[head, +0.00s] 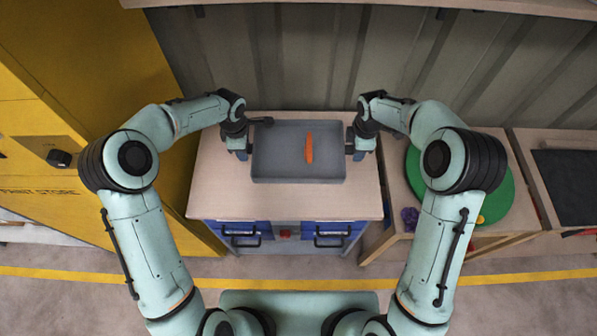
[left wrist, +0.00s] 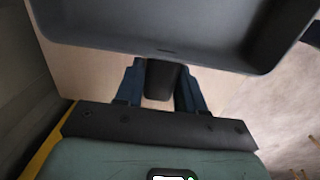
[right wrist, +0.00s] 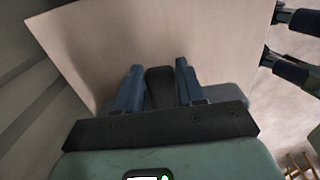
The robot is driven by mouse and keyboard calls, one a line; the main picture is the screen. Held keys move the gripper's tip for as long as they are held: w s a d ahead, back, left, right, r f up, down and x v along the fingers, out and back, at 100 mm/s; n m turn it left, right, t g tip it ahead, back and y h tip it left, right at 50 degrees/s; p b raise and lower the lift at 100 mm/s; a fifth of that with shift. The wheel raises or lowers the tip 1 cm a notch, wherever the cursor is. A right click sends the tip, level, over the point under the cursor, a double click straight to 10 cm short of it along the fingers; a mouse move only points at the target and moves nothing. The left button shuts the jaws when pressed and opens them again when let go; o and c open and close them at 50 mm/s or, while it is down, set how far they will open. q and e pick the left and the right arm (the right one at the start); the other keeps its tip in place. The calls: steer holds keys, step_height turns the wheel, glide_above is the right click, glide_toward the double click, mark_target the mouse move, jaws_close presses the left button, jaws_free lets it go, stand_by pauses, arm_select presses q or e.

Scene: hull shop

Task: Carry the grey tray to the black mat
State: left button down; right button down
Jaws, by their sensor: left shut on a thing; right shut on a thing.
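The grey tray (head: 275,165) is over the wooden top of the cabinet in the head view, with a long orange object (head: 309,148) inside. I cannot tell whether it rests on the top or hangs just above it. My left gripper (head: 243,150) is shut on its left handle; the left wrist view shows the dark handle (left wrist: 161,78) between the blue fingers, below the tray wall (left wrist: 160,52). My right gripper (head: 355,150) is shut at the tray's right side, with a dark handle (right wrist: 159,85) between its fingers. The black mat (head: 568,185) lies on a table at the far right.
The cabinet top (head: 220,195) is otherwise mostly clear. A table with a green round mat (head: 495,190) and a purple object (head: 410,217) stands between it and the black mat. A yellow cabinet (head: 60,210) is close on the left. A ribbed wall (head: 310,60) stands behind.

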arm_select(q)
steer(key=shift+w+r, duration=0.4)
arm_select(e)
steer(key=shift+w+r, duration=0.4)
steer(key=shift+r, duration=0.05)
arm_select(q)
steer(key=shift+s+f, duration=0.1)
steer(key=shift+f, duration=0.05)
arm_select(e)
steer(key=shift+s+f, duration=0.15)
arm_select(q)
steer(key=shift+s, duration=0.25)
arm_select(e)
steer(key=shift+s, duration=0.2)
arm_select(q)
steer(key=shift+w, duration=0.15)
arm_select(e)
steer(key=shift+w, duration=0.15)
